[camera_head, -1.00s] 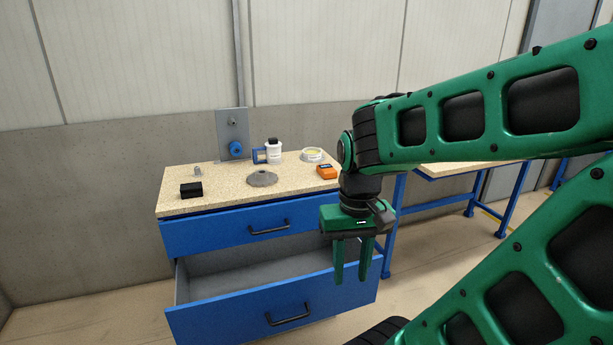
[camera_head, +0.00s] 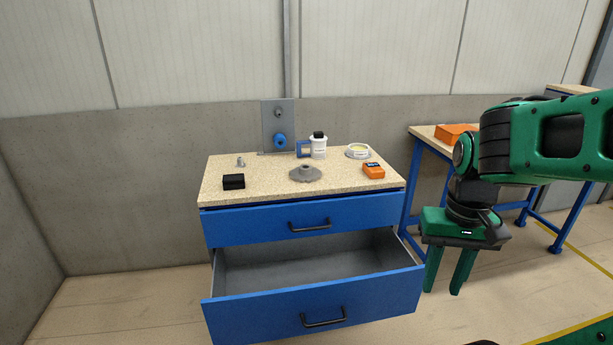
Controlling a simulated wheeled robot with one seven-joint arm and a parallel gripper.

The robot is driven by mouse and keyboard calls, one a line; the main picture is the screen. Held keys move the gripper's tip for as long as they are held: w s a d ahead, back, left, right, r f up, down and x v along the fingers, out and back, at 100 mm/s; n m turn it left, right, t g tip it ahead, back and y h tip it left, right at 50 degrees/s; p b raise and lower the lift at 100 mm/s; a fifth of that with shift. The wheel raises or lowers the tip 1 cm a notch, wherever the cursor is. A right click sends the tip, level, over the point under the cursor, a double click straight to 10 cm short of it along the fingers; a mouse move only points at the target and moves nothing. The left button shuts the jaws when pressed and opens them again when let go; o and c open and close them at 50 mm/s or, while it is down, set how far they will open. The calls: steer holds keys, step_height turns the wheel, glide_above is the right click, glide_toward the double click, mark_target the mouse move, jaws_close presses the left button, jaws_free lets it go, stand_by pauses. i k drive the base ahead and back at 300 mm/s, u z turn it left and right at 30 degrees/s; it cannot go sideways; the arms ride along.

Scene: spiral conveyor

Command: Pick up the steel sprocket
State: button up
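A grey disc-like part with a raised hub, which looks like the steel sprocket (camera_head: 306,174), lies flat near the middle of the bench top (camera_head: 265,190). My gripper (camera_head: 448,290) hangs with its fingers down, to the right of the bench and in front of it. The two green fingers are apart with nothing between them. It is well clear of the sprocket.
A black block (camera_head: 234,182), a small grey fitting (camera_head: 241,161), a white bottle (camera_head: 319,147), a white ring-shaped dish (camera_head: 358,151) and an orange device (camera_head: 374,170) share the top. The lower drawer (camera_head: 312,307) stands open in front. Another bench (camera_head: 425,132) is at right.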

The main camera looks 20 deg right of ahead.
mark_target(306, 174)
steer(key=z, duration=0.05)
steer(key=i, duration=1)
steer(key=u, duration=0.1)
